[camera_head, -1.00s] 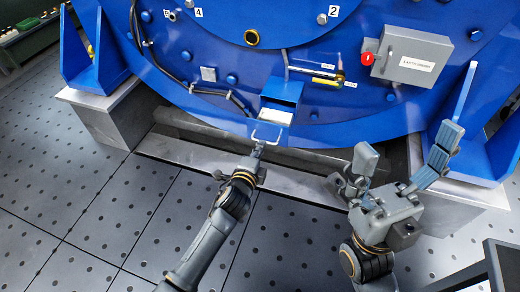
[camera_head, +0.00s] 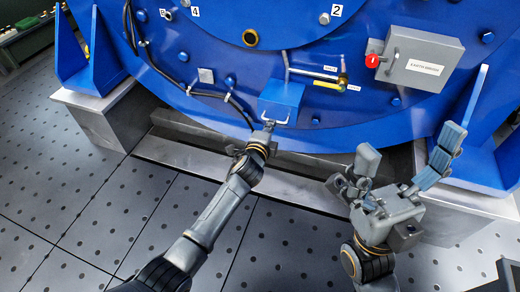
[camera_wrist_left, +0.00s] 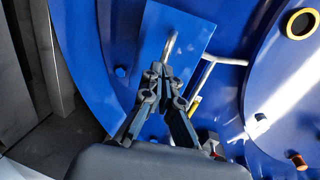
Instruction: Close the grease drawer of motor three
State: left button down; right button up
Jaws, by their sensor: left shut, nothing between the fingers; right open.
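The grease drawer (camera_head: 281,99) is a blue box with a pale wire handle on the front of the big blue motor (camera_head: 190,60). No open inside of it shows in the head view. My left gripper (camera_head: 269,125) is shut and empty, at the drawer's handle. In the left wrist view the gripper's fingertips (camera_wrist_left: 163,75) are together just below the handle (camera_wrist_left: 171,48), in front of the drawer's blue face (camera_wrist_left: 190,32). I cannot tell whether they touch it. My right gripper (camera_head: 405,165) is open and empty, to the right and away from the drawer.
A grey earth box (camera_head: 425,62) with a red knob (camera_head: 372,61) is on the motor to the right. Grey plinths (camera_head: 100,118) stand below. The dotted floor (camera_head: 90,215) is clear at left.

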pick_arm(q)
jog(key=shift+w+r, duration=0.2)
jog(key=shift+r, duration=0.1)
jog(key=shift+s, duration=0.1)
